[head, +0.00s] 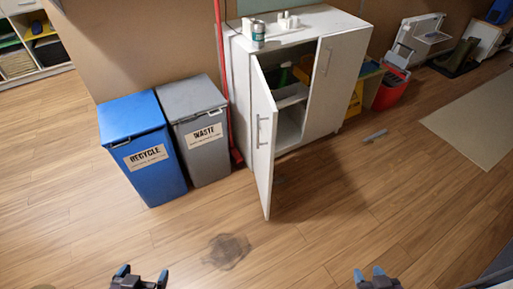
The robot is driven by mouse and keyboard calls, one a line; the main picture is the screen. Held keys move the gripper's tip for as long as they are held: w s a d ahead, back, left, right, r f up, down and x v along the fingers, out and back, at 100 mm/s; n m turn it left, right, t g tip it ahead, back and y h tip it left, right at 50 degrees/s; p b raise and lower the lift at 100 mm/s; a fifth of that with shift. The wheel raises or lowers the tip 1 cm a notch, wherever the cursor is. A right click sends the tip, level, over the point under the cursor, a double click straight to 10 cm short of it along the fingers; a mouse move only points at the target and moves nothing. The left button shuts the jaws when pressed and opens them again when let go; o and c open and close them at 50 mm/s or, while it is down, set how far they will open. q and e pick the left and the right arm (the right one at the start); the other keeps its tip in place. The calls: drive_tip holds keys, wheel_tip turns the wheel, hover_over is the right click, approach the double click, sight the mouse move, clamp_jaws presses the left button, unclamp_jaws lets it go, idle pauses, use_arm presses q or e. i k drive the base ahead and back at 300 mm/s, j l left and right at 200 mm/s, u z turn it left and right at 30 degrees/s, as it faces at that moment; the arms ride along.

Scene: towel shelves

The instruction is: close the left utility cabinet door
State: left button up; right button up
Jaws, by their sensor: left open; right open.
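The white utility cabinet (239,95) stands against the wall. Its left door (263,150) is swung wide open toward me, with a vertical bar handle (262,130) on it. The right door (326,85) is shut. Shelves with a green item (303,69) show through the opening. My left gripper (139,275) is open and empty at the bottom edge, well to the left of and nearer than the open door. My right gripper (369,273) is open and empty at the bottom edge, to the right of the door. Neither touches the cabinet.
A blue recycle bin (153,178) and a grey waste bin (208,158) stand left of the cabinet. A dark stain (227,251) marks the floor before the door. A small grey object (375,135) lies on the floor at right. The wooden floor between is clear.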

sight(265, 111)
drive_tip(key=i+j+z, duration=0.25)
drive_tip(key=i+j, duration=0.25)
drive_tip(key=i+j+z, duration=0.3)
drive_tip(key=i+j, duration=0.35)
